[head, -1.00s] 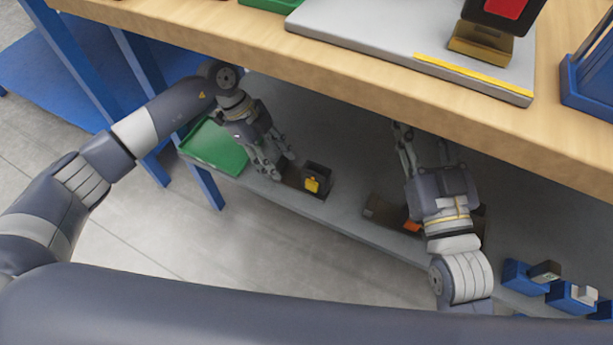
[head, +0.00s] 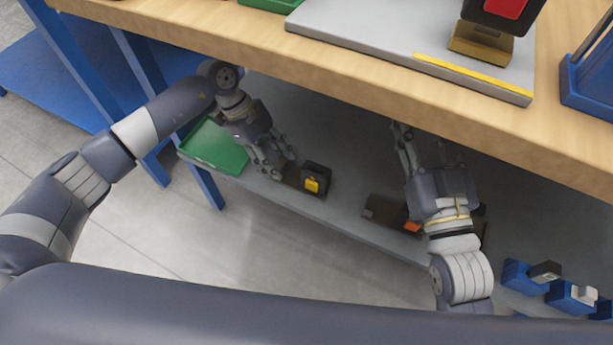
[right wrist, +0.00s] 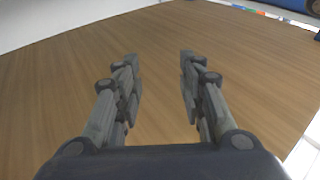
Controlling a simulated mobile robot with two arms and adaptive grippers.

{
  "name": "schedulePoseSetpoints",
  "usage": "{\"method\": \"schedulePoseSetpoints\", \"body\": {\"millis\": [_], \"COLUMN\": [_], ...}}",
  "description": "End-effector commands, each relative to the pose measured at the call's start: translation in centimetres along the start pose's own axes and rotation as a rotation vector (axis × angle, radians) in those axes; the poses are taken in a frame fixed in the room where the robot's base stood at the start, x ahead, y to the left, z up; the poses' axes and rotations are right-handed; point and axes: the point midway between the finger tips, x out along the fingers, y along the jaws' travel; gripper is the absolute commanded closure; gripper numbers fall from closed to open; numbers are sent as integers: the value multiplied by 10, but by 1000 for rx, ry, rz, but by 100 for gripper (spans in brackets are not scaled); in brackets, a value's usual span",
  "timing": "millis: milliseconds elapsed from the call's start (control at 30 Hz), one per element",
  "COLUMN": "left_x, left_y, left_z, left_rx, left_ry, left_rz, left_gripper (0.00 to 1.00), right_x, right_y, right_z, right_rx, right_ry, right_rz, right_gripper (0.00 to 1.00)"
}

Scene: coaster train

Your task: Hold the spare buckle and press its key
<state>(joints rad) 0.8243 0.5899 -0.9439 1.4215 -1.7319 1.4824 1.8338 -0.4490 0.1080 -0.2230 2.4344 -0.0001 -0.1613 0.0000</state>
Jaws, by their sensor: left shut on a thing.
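A dark buckle with a yellow key (head: 312,185) lies on the grey lower shelf, with a brown part reaching left from its housing. My left gripper (head: 282,172) is at that brown left end and shut on it; the exact finger contact is small and partly hidden. The yellow key faces front and is uncovered. A second brown buckle with an orange key (head: 411,226) lies to the right, partly hidden by my right arm. My right gripper (head: 428,146) is beneath the tabletop, fingers apart; the right wrist view shows it open and empty (right wrist: 160,75) before a wooden surface.
The wooden tabletop (head: 220,30) overhangs the shelf (head: 345,190). A green tray (head: 215,147) lies left of my left gripper. Blue holders (head: 520,279) stand at the lower right. A larger red-key buckle (head: 505,8) stands on a grey board (head: 370,35) above.

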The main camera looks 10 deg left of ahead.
Motion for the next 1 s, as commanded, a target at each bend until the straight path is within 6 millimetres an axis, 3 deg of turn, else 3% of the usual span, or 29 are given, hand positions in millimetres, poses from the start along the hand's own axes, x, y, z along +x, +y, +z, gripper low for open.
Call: {"method": "schedulePoseSetpoints", "body": {"millis": [33, 167, 1000], "left_x": [1, 1, 1], "left_y": [1, 1, 1], "left_z": [1, 1, 1], "left_rx": [-1, -1, 0], "left_ry": [-2, -2, -3], "left_rz": [2, 2, 3], "left_gripper": [100, 100, 100], "right_x": [0, 0, 0], "right_y": [0, 0, 0], "right_z": [0, 0, 0], "right_rx": [0, 0, 0], "right_ry": [0, 0, 0], "right_rz": [0, 0, 0], "right_gripper": [70, 100, 100]}}
